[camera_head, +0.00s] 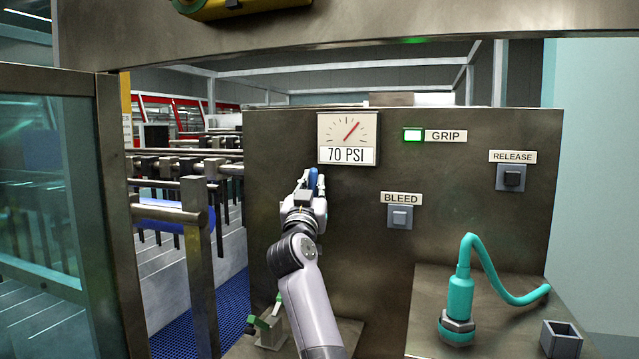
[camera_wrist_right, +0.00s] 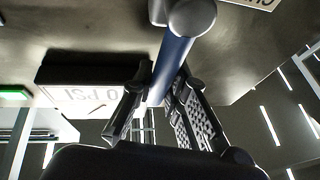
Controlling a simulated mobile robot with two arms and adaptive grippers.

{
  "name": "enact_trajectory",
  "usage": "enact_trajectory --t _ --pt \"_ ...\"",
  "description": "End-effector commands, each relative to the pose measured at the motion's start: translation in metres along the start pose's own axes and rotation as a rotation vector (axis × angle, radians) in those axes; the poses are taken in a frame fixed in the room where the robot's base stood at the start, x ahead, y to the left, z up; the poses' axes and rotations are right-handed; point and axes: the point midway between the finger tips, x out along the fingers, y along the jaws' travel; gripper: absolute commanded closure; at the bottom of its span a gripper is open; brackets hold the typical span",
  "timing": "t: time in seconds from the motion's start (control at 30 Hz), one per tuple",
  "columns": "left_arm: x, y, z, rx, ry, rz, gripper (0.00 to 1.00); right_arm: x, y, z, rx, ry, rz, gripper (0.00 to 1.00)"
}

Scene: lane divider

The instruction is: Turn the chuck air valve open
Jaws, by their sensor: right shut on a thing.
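The valve's blue handle (camera_head: 314,178) stands roughly upright on the metal panel (camera_head: 270,220), just below the gauge (camera_head: 347,138). My right gripper (camera_head: 312,184) is at this handle and covers part of it. In the right wrist view, the blue handle (camera_wrist_right: 172,58) runs from a rounded grey pivot (camera_wrist_right: 192,16) down between the fingers, and my right gripper (camera_wrist_right: 165,88) is shut on it. The gauge reads 70 PSI. Part of a label (camera_wrist_right: 254,3) shows at the top of the wrist view. My left gripper is not in view.
The GRIP light (camera_head: 413,135) glows green. The BLEED button (camera_head: 400,217) and RELEASE button (camera_head: 512,178) are to the right. A teal hose tool (camera_head: 460,295) stands on a ledge, near a small square cup (camera_head: 560,340). A green-handled fitting (camera_head: 268,325) is at lower left.

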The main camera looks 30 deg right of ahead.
Motion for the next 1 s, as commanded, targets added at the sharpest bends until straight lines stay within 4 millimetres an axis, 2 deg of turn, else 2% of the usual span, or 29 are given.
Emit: enact_trajectory --t 0.23,0.6,0.63,0.93,1.0 --pt "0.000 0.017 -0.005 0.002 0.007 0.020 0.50 0.000 -0.003 0.003 -0.038 -0.011 -0.014 1.00" --pt "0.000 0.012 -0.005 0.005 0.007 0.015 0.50 0.000 -0.003 0.003 -0.040 -0.012 -0.016 1.00" --pt "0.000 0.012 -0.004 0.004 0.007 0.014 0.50 0.000 -0.003 0.003 -0.040 -0.012 -0.016 0.84" --pt "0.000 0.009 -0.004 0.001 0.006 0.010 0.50 0.000 -0.003 0.002 -0.038 -0.010 -0.015 0.64" --pt "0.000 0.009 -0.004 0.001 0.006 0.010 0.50 0.000 -0.003 0.001 -0.037 -0.010 -0.015 0.64"
